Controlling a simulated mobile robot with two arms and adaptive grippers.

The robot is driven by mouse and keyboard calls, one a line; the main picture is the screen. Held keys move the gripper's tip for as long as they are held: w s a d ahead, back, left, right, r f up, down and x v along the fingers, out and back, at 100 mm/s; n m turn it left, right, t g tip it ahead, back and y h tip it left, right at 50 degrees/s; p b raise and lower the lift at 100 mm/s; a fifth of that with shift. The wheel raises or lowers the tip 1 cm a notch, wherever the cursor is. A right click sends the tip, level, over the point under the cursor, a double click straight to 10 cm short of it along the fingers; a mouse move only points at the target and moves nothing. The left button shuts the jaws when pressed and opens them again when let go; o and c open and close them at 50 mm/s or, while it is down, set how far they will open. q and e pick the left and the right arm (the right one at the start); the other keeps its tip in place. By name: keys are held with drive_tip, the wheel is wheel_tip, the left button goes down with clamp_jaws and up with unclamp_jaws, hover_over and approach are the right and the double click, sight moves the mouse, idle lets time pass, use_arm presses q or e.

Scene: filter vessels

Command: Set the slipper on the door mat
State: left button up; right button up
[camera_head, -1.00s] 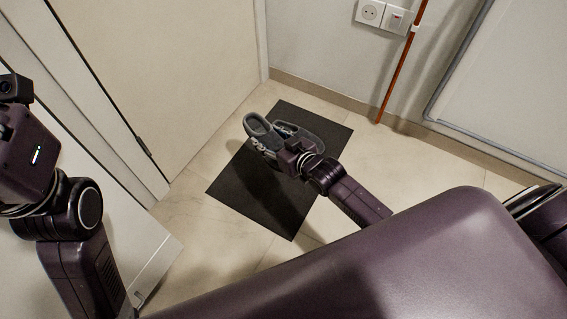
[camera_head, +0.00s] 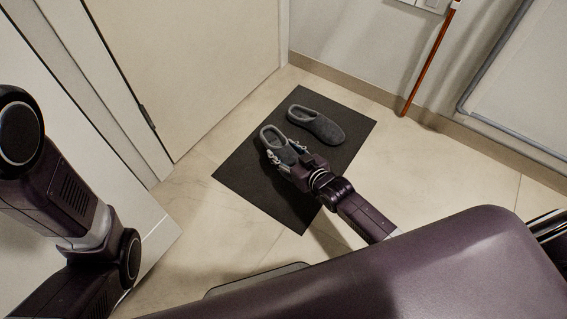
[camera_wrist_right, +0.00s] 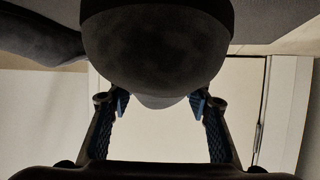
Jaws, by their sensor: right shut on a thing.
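Two grey slippers show in the head view. One slipper (camera_head: 316,124) lies on the dark door mat (camera_head: 240,175), toward its far right part, with no gripper on it. My right gripper (camera_head: 286,156) is shut on the other slipper (camera_head: 275,140), over the middle of the mat. In the right wrist view the held slipper (camera_wrist_right: 155,55) fills the space between the two fingers of the right gripper (camera_wrist_right: 159,104). I cannot tell whether its sole touches the mat. The gripper hides its near end. My left gripper is out of view.
A cream door (camera_head: 190,60) stands left of the mat. A wall with a skirting board (camera_head: 350,88) runs behind it. A red-orange pole (camera_head: 430,65) leans there at the right. Bare tiled floor (camera_head: 440,165) surrounds the mat.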

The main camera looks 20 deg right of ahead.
drive_tip(key=shift+f+b, duration=1.65)
drive_tip(key=shift+f, duration=0.65)
drive_tip(key=shift+r, duration=0.1)
drive_tip(key=o, duration=1.2)
drive_tip(key=shift+c, duration=0.2)
